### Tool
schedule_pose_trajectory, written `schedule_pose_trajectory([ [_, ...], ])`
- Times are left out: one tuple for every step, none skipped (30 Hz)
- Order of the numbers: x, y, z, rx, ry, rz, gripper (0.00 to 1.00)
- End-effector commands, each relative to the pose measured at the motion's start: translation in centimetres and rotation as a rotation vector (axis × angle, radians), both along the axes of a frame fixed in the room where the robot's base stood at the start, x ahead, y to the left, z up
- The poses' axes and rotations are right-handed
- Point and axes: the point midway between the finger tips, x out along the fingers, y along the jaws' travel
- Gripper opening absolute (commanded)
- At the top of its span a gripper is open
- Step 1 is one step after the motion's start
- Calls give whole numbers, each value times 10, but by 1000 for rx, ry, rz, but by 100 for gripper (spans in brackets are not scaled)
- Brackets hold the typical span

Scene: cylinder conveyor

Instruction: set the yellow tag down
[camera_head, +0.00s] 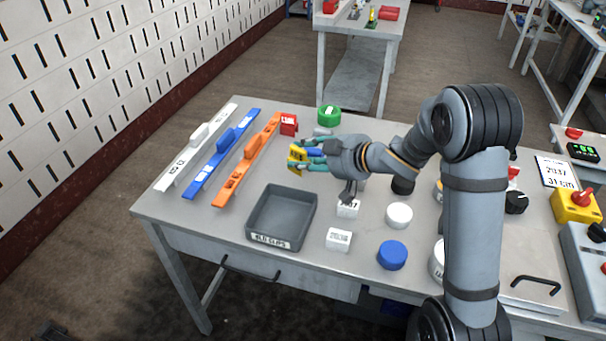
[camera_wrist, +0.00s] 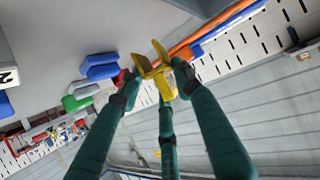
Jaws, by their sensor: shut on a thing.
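The yellow tag (camera_head: 297,158) is held at the fingertips of my gripper (camera_head: 309,160) in the head view. It is above the table, left of the wrist and right of the orange rail. In the wrist view the yellow tag (camera_wrist: 156,72) sits between the green fingers of my gripper (camera_wrist: 155,85), which are closed on it. It looks tilted, with one flat part turned up. I cannot tell its exact height above the table.
A grey tray (camera_head: 281,218) stands at the table's front left. White, blue and orange rails (camera_head: 248,160) lie at the left. A red block (camera_head: 289,124) and green cylinder (camera_head: 329,115) stand behind the gripper. White blocks (camera_head: 339,240) and a blue cylinder (camera_head: 392,255) stand in front.

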Motion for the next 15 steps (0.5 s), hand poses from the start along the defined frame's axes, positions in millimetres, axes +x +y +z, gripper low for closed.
schedule_pose_trajectory([
  [-1, 2, -2, 0, 0, 0, 14],
  [-1, 3, -3, 1, 1, 0, 14],
  [-1, 3, -7, 0, 2, -1, 14],
  [-1, 3, -12, 0, 1, -1, 14],
  [-2, 3, -16, 0, 2, 0, 14],
  [-1, 3, -24, 0, 4, -1, 14],
  [-2, 3, -29, -1, 4, -1, 14],
  [-2, 3, -33, 0, 4, 0, 14],
  [-2, 3, -37, 0, 2, 0, 14],
  [-2, 3, -40, 1, 3, 1, 14],
  [-2, 3, -41, 0, 2, 0, 14],
  [-1, 3, -42, 1, 1, 0, 14],
  [-1, 3, -42, 1, -1, 0, 14],
  [-1, 3, -42, 0, -2, 0, 14],
  [-1, 3, -41, 0, -2, 0, 14],
])
